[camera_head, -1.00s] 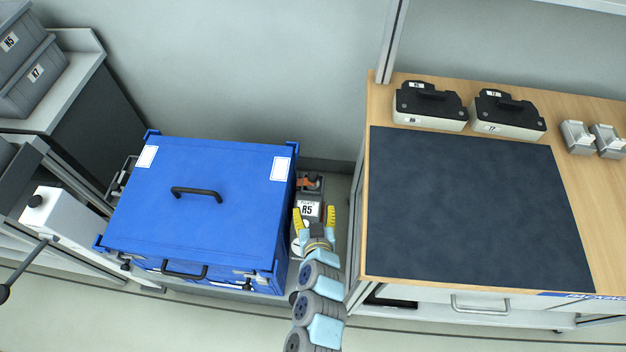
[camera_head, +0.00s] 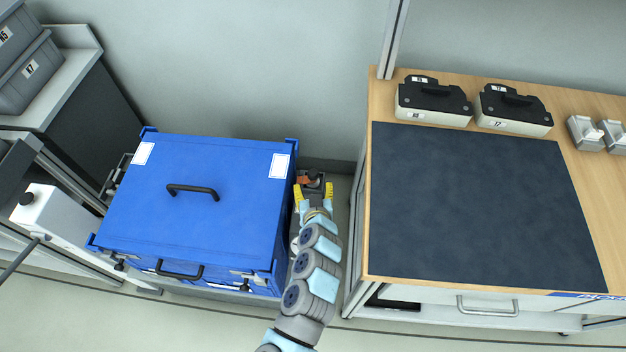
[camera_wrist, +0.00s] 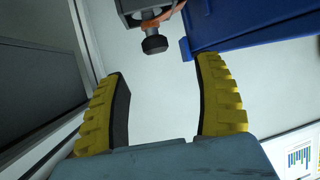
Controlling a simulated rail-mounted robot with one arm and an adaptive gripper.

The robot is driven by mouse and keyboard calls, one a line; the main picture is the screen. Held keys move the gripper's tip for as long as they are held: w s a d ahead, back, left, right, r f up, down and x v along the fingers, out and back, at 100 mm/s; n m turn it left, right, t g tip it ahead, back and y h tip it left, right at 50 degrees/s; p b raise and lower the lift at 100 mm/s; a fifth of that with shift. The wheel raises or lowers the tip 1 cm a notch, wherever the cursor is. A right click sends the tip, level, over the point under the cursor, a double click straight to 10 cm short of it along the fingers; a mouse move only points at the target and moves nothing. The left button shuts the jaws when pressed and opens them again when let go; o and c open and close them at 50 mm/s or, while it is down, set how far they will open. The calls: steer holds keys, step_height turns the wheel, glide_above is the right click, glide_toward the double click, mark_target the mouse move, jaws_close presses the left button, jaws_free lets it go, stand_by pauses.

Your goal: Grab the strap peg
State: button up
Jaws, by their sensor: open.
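The strap peg (camera_wrist: 154,42) shows in the wrist view as a dark round knob on a short grey shaft, with an orange strap behind it. It sits at the top of that view, ahead of the gap between my fingertips. In the head view the orange strap (camera_head: 311,178) shows just beyond my gripper (camera_head: 314,190), and the peg is too small to make out clearly. My gripper (camera_wrist: 163,72) is open, its two yellow ribbed fingers apart with nothing between them. The fingers do not appear to touch the peg.
A blue lidded crate (camera_head: 240,190) stands close to the left of my gripper. A workbench with a dark mat (camera_head: 475,205) stands to the right, with two black-topped cases (camera_head: 432,100) (camera_head: 513,108) at its back. My gripper is in the narrow gap between crate and bench.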

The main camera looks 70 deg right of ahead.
mark_target(313, 175)
steer(key=shift+x, duration=1.15)
steer(key=shift+s+b+x, duration=0.15)
steer(key=shift+b+x, duration=0.4)
steer(key=shift+x, duration=0.3)
steer(key=shift+s+b+x, duration=0.15)
steer(key=shift+b+x, duration=0.35)
steer(key=shift+x, duration=1.4)
steer(key=shift+r, duration=0.15)
jaws_close()
